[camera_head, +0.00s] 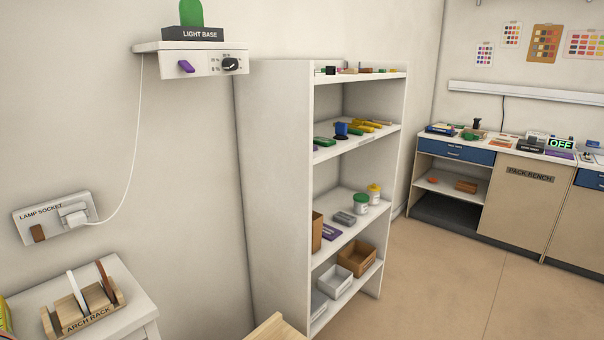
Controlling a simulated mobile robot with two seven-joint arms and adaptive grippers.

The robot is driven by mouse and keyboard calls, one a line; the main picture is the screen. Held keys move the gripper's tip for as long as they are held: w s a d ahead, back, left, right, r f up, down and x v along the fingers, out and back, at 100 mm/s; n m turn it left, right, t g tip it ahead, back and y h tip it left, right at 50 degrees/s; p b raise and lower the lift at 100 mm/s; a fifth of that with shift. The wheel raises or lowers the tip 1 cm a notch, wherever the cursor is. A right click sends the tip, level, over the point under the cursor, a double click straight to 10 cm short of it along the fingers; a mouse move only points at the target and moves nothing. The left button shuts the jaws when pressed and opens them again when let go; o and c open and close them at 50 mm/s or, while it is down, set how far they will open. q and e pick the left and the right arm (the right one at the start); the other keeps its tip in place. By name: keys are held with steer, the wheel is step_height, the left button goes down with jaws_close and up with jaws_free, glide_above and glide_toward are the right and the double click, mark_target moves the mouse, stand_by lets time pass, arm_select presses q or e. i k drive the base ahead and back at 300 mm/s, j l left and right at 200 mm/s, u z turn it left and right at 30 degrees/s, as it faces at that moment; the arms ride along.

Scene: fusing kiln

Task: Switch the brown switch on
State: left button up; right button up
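The brown switch (38,233) is a small brown rocker on the left part of a white wall plate, the lamp socket (52,216), at the left of the head view. Its label reads "LAMP SOCKET". A white plug (75,216) sits in the socket on the right part of the plate. The rocker is too small to tell which way it is tipped. Neither of my grippers is in view.
A white cord runs from the plug to a wall shelf (190,60) with a purple switch, a black knob and the light base (193,34). Below the socket, the arch rack (84,307) stands on a white cabinet (125,288). A tall shelf unit (272,180) stands right. Open floor (450,285) lies beyond.

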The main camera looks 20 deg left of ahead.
mark_target(36, 232)
steer(key=u, duration=2.2)
